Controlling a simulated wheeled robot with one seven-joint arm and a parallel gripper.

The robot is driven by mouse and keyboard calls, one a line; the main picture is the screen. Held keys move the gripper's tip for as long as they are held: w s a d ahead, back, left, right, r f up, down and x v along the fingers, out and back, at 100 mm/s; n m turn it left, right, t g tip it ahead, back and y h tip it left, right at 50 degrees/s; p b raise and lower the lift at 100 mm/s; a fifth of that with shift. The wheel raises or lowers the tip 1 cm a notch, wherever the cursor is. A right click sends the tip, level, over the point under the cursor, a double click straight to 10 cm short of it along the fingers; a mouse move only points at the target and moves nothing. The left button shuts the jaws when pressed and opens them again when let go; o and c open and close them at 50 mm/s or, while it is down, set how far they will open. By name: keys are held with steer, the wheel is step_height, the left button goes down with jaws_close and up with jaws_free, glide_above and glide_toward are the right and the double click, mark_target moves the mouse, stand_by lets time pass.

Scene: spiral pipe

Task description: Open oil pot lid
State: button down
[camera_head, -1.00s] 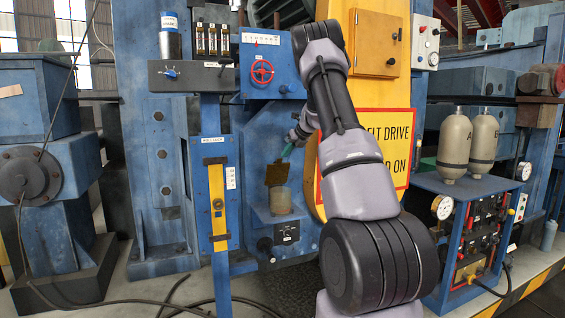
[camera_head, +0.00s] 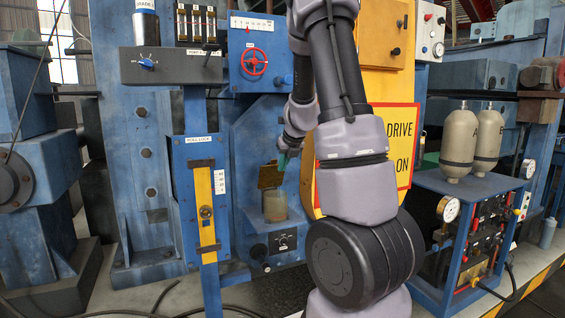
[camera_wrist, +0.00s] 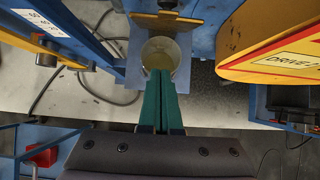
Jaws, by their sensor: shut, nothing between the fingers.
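The oil pot (camera_head: 275,206) is a pale, see-through cylinder on a small blue shelf of the machine. Its brown, square lid (camera_head: 270,176) stands raised and tilted up above the pot's rim, so the pot's mouth is uncovered. In the wrist view I look down into the open round pot (camera_wrist: 161,48), with yellowish contents. The lid (camera_wrist: 166,20) shows beyond its far rim. My gripper (camera_head: 284,162) has teal fingers, closed together and empty, close to the lid's right side. In the wrist view the fingertips (camera_wrist: 160,74) overlap the pot's near edge; I cannot tell whether they touch it.
A yellow guard with a belt-drive sign (camera_head: 392,150) stands close on the right. A blue post with a yellow strip (camera_head: 207,205) stands at the left. A red handwheel (camera_head: 254,61) is above, and a black knob (camera_head: 259,251) is below the pot.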

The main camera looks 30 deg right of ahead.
mark_target(273, 163)
steer(key=x, duration=0.6)
steer(key=shift+w+r, duration=0.2)
steer(key=shift+w, duration=0.5)
steer(key=shift+w+r, duration=0.2)
steer(key=shift+w, duration=0.45)
steer(key=shift+w+r, duration=0.2)
steer(key=shift+w, duration=0.5)
steer(key=shift+w+r, duration=0.3)
steer(key=shift+w, duration=0.3)
steer(key=shift+w+r, duration=0.35)
steer(key=shift+w, duration=0.3)
steer(key=shift+d, duration=0.1)
steer(key=shift+s, duration=0.1)
